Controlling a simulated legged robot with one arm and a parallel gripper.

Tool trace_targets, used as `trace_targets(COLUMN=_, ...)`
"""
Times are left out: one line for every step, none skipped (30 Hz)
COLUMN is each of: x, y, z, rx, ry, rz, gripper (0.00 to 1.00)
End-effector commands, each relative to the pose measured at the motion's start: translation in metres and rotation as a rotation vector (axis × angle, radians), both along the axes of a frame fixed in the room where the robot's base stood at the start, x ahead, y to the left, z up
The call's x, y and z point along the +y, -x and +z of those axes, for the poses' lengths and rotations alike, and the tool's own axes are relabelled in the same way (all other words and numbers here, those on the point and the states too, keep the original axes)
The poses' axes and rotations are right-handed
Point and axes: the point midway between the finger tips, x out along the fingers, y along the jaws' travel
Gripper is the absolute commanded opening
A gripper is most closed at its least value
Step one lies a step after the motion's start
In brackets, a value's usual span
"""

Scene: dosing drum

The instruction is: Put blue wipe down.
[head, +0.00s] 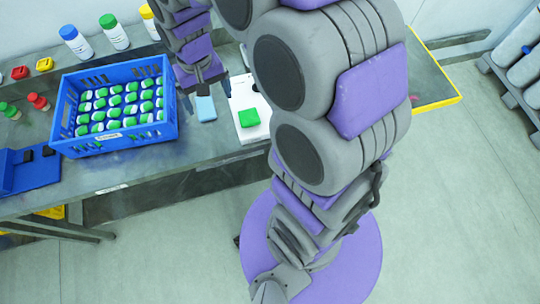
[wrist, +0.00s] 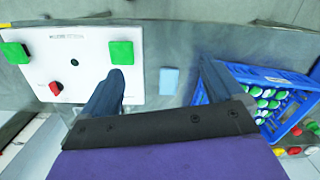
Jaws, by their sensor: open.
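The blue wipe (head: 205,108) is a small light-blue rectangle on the grey bench, between the blue crate and the white board. It also shows in the wrist view (wrist: 169,81), between my two fingers and beyond their tips. My gripper (head: 206,96) is open above the wipe, with one finger to each side. In the wrist view my gripper (wrist: 162,76) has a wide gap, and neither finger touches the wipe there. The exact height above the bench is hard to tell.
A blue crate (head: 88,147) holding several green-and-white capped vials stands left of the wipe. A white board (wrist: 60,45) with green blocks (wrist: 121,52) and a red piece (wrist: 56,88) lies on the other side. Bottles (head: 75,42) stand at the back.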

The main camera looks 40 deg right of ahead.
Motion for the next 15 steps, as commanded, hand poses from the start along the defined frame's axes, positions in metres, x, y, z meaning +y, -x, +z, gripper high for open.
trace_targets(x=-0.001, y=0.019, z=0.010, rx=0.001, ry=0.002, rz=0.012, gripper=0.94)
trace_targets(x=-0.002, y=0.030, z=0.014, rx=0.006, ry=0.003, rz=0.019, gripper=0.94)
trace_targets(x=-0.003, y=0.044, z=0.020, rx=0.010, ry=0.004, rz=0.030, gripper=0.94)
trace_targets(x=-0.004, y=0.055, z=0.024, rx=0.014, ry=0.005, rz=0.036, gripper=0.94)
trace_targets(x=-0.005, y=0.067, z=0.026, rx=0.022, ry=0.007, rz=0.042, gripper=0.94)
trace_targets(x=-0.006, y=0.082, z=0.031, rx=0.025, ry=0.009, rz=0.051, gripper=0.94)
trace_targets(x=-0.007, y=0.092, z=0.034, rx=0.027, ry=0.010, rz=0.057, gripper=0.94)
trace_targets(x=-0.008, y=0.103, z=0.036, rx=0.031, ry=0.012, rz=0.062, gripper=0.94)
trace_targets(x=-0.009, y=0.118, z=0.039, rx=0.036, ry=0.014, rz=0.069, gripper=0.94)
trace_targets(x=-0.010, y=0.130, z=0.040, rx=0.041, ry=0.015, rz=0.072, gripper=0.94)
trace_targets(x=-0.011, y=0.140, z=0.042, rx=0.044, ry=0.014, rz=0.076, gripper=0.94)
trace_targets(x=-0.012, y=0.155, z=0.044, rx=0.048, ry=0.015, rz=0.080, gripper=0.94)
trace_targets(x=-0.013, y=0.165, z=0.044, rx=0.056, ry=0.016, rz=0.084, gripper=0.94)
trace_targets(x=-0.014, y=0.176, z=0.044, rx=0.062, ry=0.017, rz=0.086, gripper=0.94)
trace_targets(x=-0.015, y=0.188, z=0.045, rx=0.065, ry=0.017, rz=0.090, gripper=0.94)
